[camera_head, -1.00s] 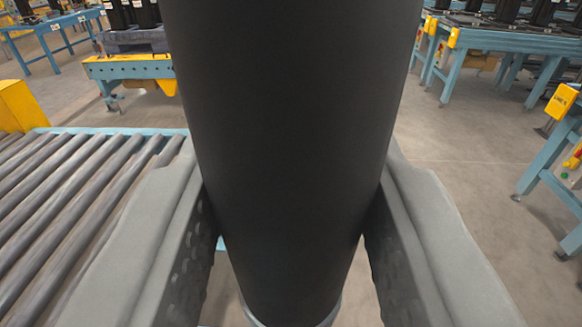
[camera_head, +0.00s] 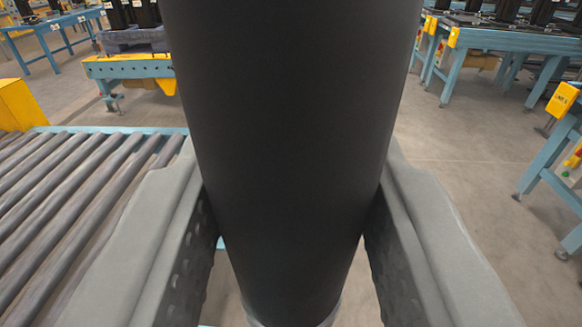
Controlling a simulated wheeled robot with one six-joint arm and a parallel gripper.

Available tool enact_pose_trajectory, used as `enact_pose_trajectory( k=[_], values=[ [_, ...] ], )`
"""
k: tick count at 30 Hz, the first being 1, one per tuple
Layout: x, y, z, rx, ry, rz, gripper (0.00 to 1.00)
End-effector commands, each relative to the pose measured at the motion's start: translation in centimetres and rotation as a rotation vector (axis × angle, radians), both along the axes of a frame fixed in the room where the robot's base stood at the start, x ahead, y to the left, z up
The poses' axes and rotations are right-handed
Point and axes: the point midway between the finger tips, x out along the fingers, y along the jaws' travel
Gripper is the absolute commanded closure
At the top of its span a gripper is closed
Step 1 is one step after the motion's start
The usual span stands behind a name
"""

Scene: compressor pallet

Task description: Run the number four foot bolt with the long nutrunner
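A thick black cylinder (camera_head: 280,150), which looks like the body of the long nutrunner, fills the middle of the view from the top edge nearly to the bottom. It narrows downward and ends in a lighter grey rim at the bottom edge. My gripper (camera_head: 290,245) has its two grey fingers with dark ridged pads on either side of the cylinder, pressed against it and shut on it. The cylinder hides what lies straight ahead. No foot bolt is in view.
A roller conveyor (camera_head: 75,200) lies at the left, with a yellow box (camera_head: 20,105) beside it. Blue-framed benches (camera_head: 510,42) carrying dark parts stand at the back right, and another blue stand (camera_head: 555,150) is at the right edge. Open concrete floor (camera_head: 460,165) lies between.

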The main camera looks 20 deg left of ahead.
Motion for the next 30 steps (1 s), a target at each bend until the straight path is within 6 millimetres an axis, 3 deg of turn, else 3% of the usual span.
enact_pose_trajectory(
  k=[30],
  values=[
    [0.06, 0.02, -0.96, -0.001, 0.002, 0.000, 1.00]
  ],
)
